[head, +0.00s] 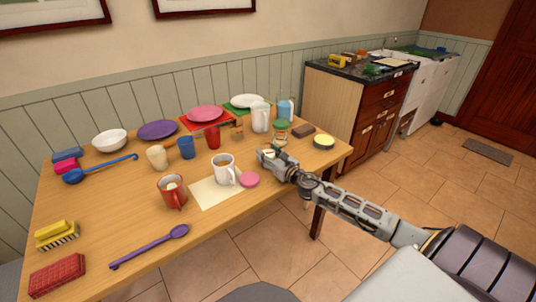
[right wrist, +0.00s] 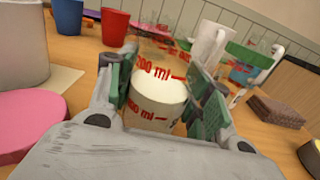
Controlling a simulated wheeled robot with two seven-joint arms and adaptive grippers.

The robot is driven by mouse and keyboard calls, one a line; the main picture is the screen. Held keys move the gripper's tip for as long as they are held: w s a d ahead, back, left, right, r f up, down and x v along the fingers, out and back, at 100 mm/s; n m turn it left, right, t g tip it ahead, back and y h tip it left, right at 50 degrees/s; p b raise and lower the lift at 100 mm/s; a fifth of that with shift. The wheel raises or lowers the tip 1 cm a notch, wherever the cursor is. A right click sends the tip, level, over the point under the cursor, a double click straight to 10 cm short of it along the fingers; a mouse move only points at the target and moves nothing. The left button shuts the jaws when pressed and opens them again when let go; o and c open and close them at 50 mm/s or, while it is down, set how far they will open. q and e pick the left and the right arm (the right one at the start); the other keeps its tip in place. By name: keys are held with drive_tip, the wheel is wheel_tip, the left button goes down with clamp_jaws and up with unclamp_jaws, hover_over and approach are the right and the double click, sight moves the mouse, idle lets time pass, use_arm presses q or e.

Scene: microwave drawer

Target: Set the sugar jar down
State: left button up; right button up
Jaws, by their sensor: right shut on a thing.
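The sugar jar (right wrist: 158,98), clear with red millilitre marks and white contents, stands between the fingers of my right gripper (right wrist: 165,105) in the right wrist view. The green finger pads press on it from both sides. Its base is hidden, so I cannot tell whether it touches the table (head: 120,215). The held jar is hard to make out there. My left gripper is not in view.
A pink disc (head: 249,180) and a white mug (head: 223,168) are left of the gripper. A brown block (head: 303,131) and a yellow-topped round thing (head: 323,142) lie to its right. A white pitcher (head: 260,117) stands behind. Bare wood shows near the front right edge.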

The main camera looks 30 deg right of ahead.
drive_tip(key=o, duration=1.1)
drive_tip(key=shift+f, duration=0.1)
drive_tip(key=shift+o, duration=0.2)
